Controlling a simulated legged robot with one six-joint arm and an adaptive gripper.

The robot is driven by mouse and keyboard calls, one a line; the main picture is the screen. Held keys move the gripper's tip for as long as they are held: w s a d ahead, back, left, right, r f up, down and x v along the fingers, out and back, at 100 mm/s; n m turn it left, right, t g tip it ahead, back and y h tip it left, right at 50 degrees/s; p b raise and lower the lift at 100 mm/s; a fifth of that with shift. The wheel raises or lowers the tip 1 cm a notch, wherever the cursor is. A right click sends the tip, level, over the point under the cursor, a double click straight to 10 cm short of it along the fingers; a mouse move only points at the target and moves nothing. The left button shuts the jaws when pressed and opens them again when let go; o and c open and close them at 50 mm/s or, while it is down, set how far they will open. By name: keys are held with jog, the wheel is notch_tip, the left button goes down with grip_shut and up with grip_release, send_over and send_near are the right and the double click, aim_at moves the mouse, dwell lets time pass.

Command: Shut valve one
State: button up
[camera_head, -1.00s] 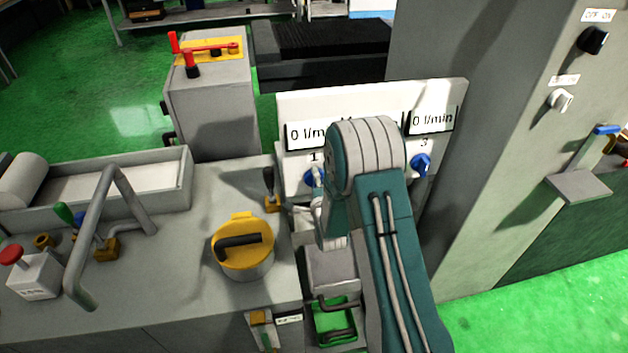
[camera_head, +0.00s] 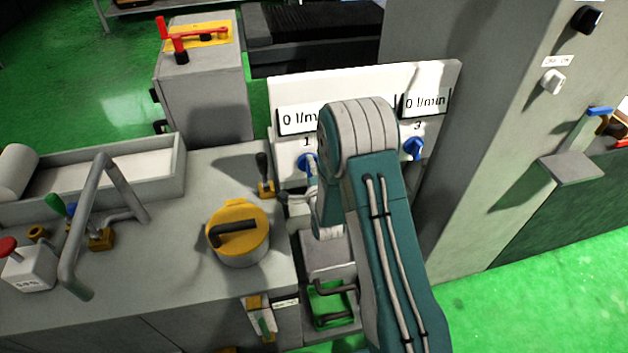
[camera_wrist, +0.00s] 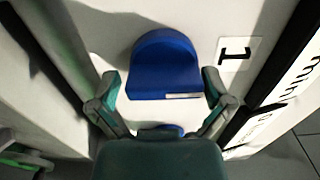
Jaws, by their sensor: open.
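Valve one is a blue knob (camera_head: 307,162) on the white panel, under a display reading 0 l/min and the number 1. In the wrist view the blue knob (camera_wrist: 165,66) lies straight ahead, beside the label 1 (camera_wrist: 236,53). My gripper (camera_wrist: 162,96) is open, with one finger on each side of the knob's near edge; whether they touch it I cannot tell. A second bit of blue shows just above the gripper body in that view. In the head view my arm hides the middle of the panel, and the gripper is mostly hidden behind it.
Valve three, another blue knob (camera_head: 413,148), sits to the right on the panel. A black lever (camera_head: 264,172) stands left of valve one on the grey machine. A yellow-lidded pot (camera_head: 239,232) is nearer. A tall grey cabinet (camera_head: 470,130) stands at right.

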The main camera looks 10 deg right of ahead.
jog(key=s, duration=1)
jog(key=shift+s, duration=0.35)
